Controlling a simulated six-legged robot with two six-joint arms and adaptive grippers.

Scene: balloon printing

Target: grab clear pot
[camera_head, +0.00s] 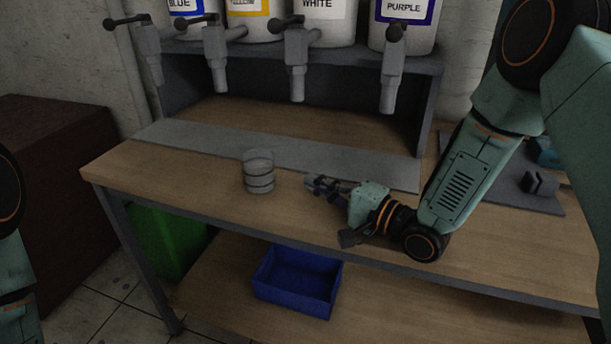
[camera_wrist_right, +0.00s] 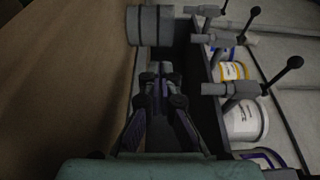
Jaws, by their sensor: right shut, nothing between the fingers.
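The clear pot (camera_head: 258,172) is a small see-through grey cylinder with dark rings. It stands upright on the wooden table (camera_head: 480,235), near the front edge of the grey strip. My right gripper (camera_head: 314,184) is low over the table to the right of the pot, with its fingers pointing left at it and a gap between. In the right wrist view the pot (camera_wrist_right: 150,26) is beyond the fingertips (camera_wrist_right: 160,70). The fingers are together and empty. Part of my left arm shows at the left edge of the head view, but its gripper is out of view.
Paint containers, including a purple-labelled one (camera_head: 405,25), stand on the shelf, with grey taps (camera_head: 297,65) hanging above the strip (camera_head: 300,158). A blue bin (camera_head: 298,282) is on the lower shelf, and a green bin (camera_head: 165,240) is below left.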

